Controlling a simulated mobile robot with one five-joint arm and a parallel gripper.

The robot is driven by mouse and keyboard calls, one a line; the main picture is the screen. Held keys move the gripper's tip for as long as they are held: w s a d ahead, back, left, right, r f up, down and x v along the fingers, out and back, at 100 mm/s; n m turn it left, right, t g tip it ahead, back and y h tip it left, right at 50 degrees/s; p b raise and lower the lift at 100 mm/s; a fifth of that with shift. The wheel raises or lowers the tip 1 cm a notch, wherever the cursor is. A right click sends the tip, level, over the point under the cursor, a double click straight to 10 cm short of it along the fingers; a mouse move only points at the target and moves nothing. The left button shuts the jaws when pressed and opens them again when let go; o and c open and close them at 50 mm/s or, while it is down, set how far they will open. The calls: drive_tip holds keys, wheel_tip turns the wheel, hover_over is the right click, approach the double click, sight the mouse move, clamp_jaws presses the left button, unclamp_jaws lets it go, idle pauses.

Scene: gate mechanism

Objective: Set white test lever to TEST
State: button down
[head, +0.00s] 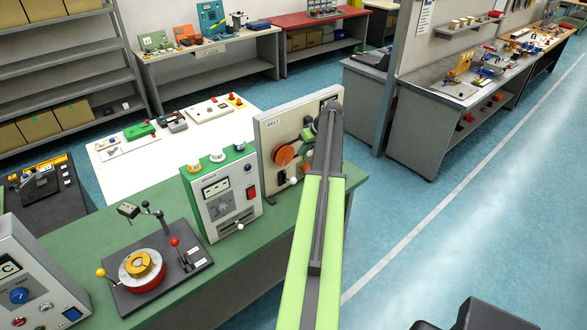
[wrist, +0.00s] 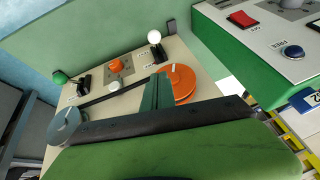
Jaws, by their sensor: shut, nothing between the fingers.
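The white-knobbed lever (wrist: 154,37) shows in the wrist view near the panel edge by the green bench top, its black base and small label just below the knob. The label is too small to read. In the head view a white knob (head: 293,181) shows low on the panel marked BELT (head: 268,122). My gripper (wrist: 160,76) is shut and empty, its dark green fingers in front of the panel, overlapping the orange disc and apart from the lever in the picture.
The panel also carries an orange disc (wrist: 180,84), a grey disc (wrist: 64,127), a dark belt, an orange knob (wrist: 116,65) and a green-knobbed lever (wrist: 60,77). A white-and-green instrument box (head: 222,195) stands left of the panel on the green bench (head: 80,236).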

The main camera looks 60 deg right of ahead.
drive_tip(key=f+b, duration=0.1)
drive_tip(key=b, duration=0.9)
hover_over(289, 180)
drive_tip(key=s+d, duration=0.2)
wheel_tip(289, 180, down, 9)
drive_tip(key=shift+s+a+f+b, duration=0.15)
drive_tip(key=shift+a+f+b, duration=0.1)
drive_tip(key=shift+f+b, duration=0.25)
drive_tip(key=shift+s+a+f+b, duration=0.1)
drive_tip(key=shift+a+f+b, duration=0.15)
drive_tip(key=shift+f+b, duration=0.2)
drive_tip(key=shift+s+a+f+b, duration=0.2)
drive_tip(key=shift+s+f+b, duration=0.1)
drive_tip(key=shift+f+b, duration=0.1)
drive_tip(key=shift+r, duration=0.1)
